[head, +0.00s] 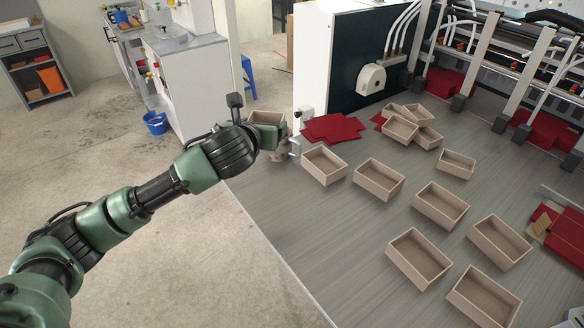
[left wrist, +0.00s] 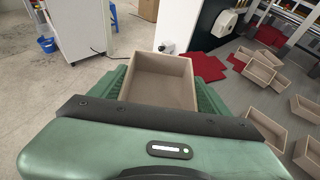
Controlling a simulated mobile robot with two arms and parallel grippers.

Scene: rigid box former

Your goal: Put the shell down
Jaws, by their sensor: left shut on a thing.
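The shell is an open tan box (left wrist: 160,82), upright between the green fingers of my left gripper (left wrist: 160,100) in the left wrist view. In the head view the shell (head: 266,116) shows at the end of my left arm, partly hidden by the wrist. My left gripper (head: 268,128) is shut on it near the table's far left corner. Whether the shell touches the table top (head: 330,225) cannot be told. My right gripper is in neither view.
Several open tan shells (head: 325,166) stand spaced over the table, with a jumbled cluster (head: 402,130) farther back. Red flat blanks (head: 332,128) lie beside the dark machine cabinet (head: 350,60). A blue bucket (head: 155,123) and open floor lie left of the table.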

